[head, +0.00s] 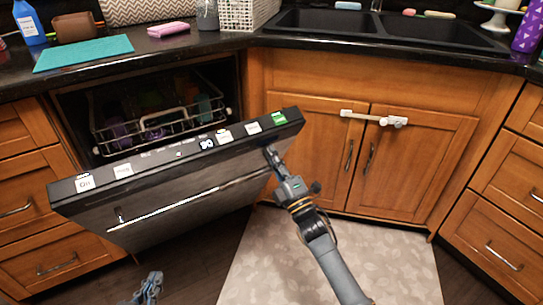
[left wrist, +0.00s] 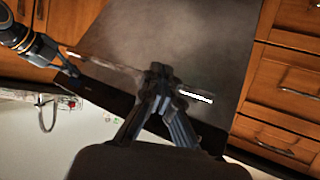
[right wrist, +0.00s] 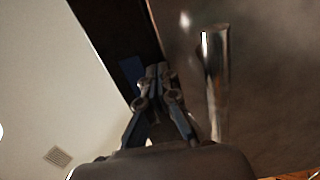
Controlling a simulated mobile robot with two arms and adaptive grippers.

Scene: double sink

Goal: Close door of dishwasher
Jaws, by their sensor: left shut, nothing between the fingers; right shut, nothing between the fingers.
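The dishwasher door (head: 165,190) is partly open and tilted outward, its dark top edge with labels facing up. Its long bar handle (head: 190,200) runs across the front face. My right gripper (head: 271,154) is shut and empty at the outer face, near the door's right end. In the right wrist view, its tips (right wrist: 155,74) are beside the handle's end (right wrist: 215,80); contact with the door is unclear. My left gripper (head: 150,285) is shut and empty, low in front of the door. In the left wrist view, its tips (left wrist: 160,72) overlap the handle, though the gap is unclear.
A dish rack (head: 155,120) with several dishes sits inside the dishwasher. Wooden cabinets (head: 420,160) with a white latch (head: 375,118) stand to the right. A light mat (head: 330,265) covers the floor. The countertop (head: 225,42) above holds several objects.

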